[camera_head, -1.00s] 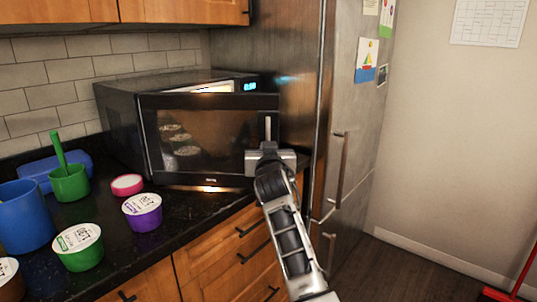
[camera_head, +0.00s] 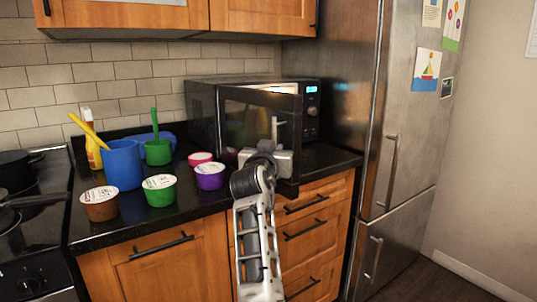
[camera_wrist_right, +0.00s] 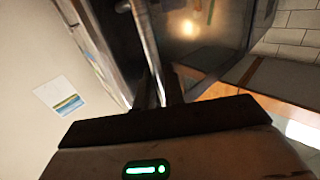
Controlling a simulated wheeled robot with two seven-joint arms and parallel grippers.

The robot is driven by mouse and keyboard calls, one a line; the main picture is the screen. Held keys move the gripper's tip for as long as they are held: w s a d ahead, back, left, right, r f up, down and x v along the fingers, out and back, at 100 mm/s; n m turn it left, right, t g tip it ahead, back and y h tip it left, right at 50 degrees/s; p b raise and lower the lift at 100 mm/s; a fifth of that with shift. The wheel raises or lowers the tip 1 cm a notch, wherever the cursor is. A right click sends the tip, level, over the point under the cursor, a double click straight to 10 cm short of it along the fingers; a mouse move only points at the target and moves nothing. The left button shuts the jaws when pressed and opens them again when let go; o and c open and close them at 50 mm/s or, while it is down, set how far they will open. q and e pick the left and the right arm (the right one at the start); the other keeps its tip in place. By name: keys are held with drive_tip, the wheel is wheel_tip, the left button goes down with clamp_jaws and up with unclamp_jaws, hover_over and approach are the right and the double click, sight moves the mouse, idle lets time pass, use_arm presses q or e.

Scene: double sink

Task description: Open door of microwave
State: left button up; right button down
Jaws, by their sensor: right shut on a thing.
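The black microwave (camera_head: 203,105) stands on the dark counter beside the fridge. Its door (camera_head: 240,118) is swung partly open toward me, hinged on the left, and its control panel with a blue display (camera_head: 312,98) shows behind the door's free edge. My right gripper (camera_head: 272,148) is at the door's vertical handle (camera_head: 275,128) and shut on it. In the right wrist view the fingers (camera_wrist_right: 158,92) meet the metal handle (camera_wrist_right: 145,40). The gripper's body hides the lower handle in the head view. My left gripper is not in view.
Several tubs, including a purple one (camera_head: 210,176) and a green one (camera_head: 159,190), stand on the counter left of the door. A blue cup (camera_head: 122,165) and a green cup (camera_head: 158,152) are behind them. The fridge (camera_head: 400,130) stands at the right; the stove (camera_head: 32,220) is at the left.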

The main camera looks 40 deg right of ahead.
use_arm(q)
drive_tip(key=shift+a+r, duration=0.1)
use_arm(e)
drive_tip(key=shift+w+a+r, duration=0.1)
drive_tip(key=shift+w+a, duration=0.05)
drive_tip(key=shift+a, duration=0.15)
drive_tip(key=c, duration=1.6)
unclamp_jaws()
drive_tip(key=shift+w, duration=0.15)
use_arm(q)
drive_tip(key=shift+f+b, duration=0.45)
drive_tip(key=shift+b, duration=0.45)
use_arm(e)
drive_tip(key=v, duration=1.2)
